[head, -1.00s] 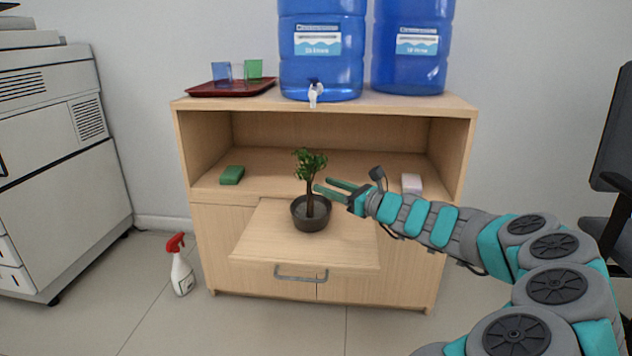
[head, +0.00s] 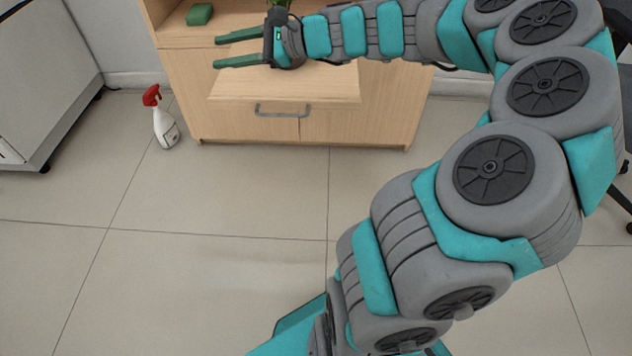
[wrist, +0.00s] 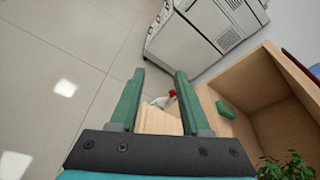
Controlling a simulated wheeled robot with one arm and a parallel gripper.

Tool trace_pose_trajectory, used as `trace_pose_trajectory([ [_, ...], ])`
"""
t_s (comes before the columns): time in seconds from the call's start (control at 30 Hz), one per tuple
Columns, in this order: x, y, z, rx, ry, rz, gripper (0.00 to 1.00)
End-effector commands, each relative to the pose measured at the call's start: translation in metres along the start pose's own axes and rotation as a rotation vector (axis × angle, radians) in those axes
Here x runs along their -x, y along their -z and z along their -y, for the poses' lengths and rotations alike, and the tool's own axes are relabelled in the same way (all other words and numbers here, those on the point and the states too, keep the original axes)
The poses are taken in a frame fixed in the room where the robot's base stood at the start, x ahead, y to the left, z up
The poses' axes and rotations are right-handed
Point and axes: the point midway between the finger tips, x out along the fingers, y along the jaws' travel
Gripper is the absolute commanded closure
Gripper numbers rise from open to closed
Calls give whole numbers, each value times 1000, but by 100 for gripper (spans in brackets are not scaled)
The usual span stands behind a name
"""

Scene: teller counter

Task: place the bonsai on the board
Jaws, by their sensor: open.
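The bonsai, a small green tree in a dark round pot, is mostly hidden behind my gripper in the head view; a little foliage (head: 296,8) shows above it. Its leaves also show at the lower right of the wrist view (wrist: 288,168).
A green sponge (head: 200,14) lies on the cabinet shelf. A red-topped spray bottle (head: 164,125) stands on the floor left of the cabinet (head: 375,105). A printer (wrist: 205,30) stands farther left. The tiled floor in front is clear.

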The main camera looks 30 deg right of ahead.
Motion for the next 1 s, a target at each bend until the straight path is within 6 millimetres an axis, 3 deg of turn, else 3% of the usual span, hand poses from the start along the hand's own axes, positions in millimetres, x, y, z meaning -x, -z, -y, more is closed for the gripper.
trace_pose_trajectory([
  [0.03,-17,-23,-38,129,-119,-11,53],
  [0.1,-30,-45,-99,319,-302,-25,53],
  [0.17,-30,-54,-148,477,-453,-37,53],
  [0.3,-1,-51,-249,808,-806,-59,53],
  [0.4,41,-36,-300,1003,-1048,-75,53],
  [0.53,100,-14,-334,1177,-1313,-98,53],
  [0.7,154,3,-350,1272,-1521,-113,53],
  [0.8,167,6,-351,1290,-1565,-118,53],
  [1.0,169,6,-352,1293,-1573,-117,53],
])
